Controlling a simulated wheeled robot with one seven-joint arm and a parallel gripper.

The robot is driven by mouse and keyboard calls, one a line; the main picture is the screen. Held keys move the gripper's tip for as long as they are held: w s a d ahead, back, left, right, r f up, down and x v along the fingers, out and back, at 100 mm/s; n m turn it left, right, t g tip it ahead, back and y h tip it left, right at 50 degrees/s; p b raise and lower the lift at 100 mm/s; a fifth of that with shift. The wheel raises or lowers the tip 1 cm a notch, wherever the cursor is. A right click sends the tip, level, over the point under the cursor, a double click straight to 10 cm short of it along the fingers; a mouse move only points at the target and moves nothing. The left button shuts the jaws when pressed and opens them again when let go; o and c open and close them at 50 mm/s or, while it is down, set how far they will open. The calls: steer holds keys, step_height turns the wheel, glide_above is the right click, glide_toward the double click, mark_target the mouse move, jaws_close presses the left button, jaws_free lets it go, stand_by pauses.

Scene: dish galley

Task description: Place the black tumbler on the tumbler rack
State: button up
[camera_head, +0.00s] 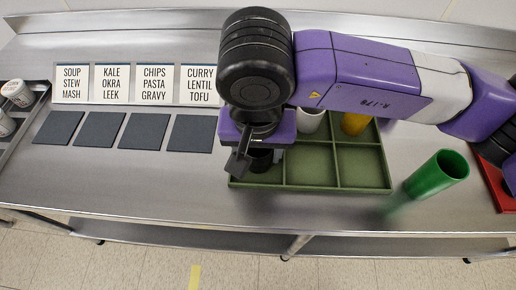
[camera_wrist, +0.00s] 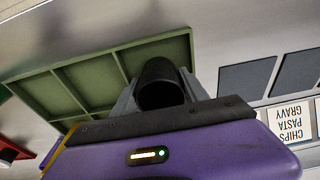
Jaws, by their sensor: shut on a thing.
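My gripper (camera_head: 250,160) is shut on the black tumbler (camera_head: 262,159), which shows just below the jaws and is partly hidden by them. In the wrist view the black tumbler (camera_wrist: 160,84) sits between the two grey fingers. The green tumbler rack (camera_head: 310,172) is a tray with several square compartments. The gripper and tumbler are at its front left compartment. I cannot tell whether the tumbler touches the rack floor. The rack (camera_wrist: 60,85) also shows in the wrist view, behind and left of the tumbler.
A white tumbler (camera_head: 310,121) and a yellow tumbler (camera_head: 355,123) are in the rack's back row. Dark square mats (camera_head: 123,131) and label cards (camera_head: 148,84) lie left. A red tray (camera_head: 497,187) is far right.

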steer(key=o, duration=1.1)
steer(key=shift+f, duration=0.1)
steer(key=r, duration=0.4)
steer(key=s+r, duration=0.1)
steer(key=r, duration=0.7)
steer(key=shift+s+r, duration=0.1)
steer(key=shift+s, duration=0.3)
